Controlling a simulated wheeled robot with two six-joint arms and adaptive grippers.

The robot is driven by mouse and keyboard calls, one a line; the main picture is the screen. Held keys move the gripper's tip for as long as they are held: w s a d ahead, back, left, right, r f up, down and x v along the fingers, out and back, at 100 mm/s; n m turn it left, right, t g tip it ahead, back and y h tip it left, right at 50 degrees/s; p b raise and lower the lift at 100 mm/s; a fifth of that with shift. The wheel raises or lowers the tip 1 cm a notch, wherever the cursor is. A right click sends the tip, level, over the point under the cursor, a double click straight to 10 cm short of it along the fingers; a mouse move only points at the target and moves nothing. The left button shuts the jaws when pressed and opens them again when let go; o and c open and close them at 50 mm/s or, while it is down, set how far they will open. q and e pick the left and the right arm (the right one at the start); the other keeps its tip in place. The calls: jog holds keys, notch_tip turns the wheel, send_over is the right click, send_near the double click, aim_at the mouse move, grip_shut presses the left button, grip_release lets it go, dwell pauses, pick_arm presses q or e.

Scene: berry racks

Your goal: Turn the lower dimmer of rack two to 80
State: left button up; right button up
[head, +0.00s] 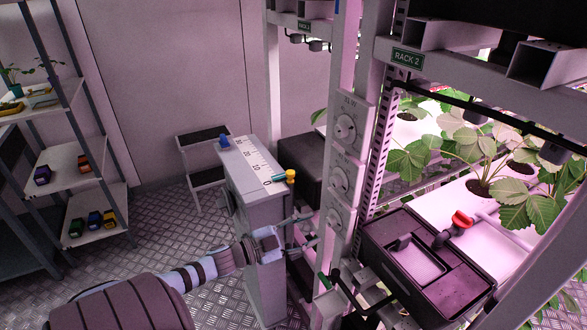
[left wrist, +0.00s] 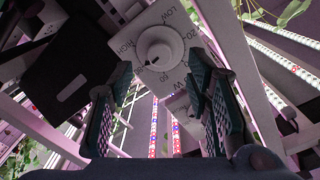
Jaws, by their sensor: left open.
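The fingers look apart from the knob. I cannot read its setting clearly. My right gripper is not in view.
The RACK 2 sign (head: 407,59) is above. A shelf (head: 97,208) stands far left.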

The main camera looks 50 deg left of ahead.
pick_arm(q)
jog(key=v, duration=0.6)
jog(key=shift+s, duration=0.1)
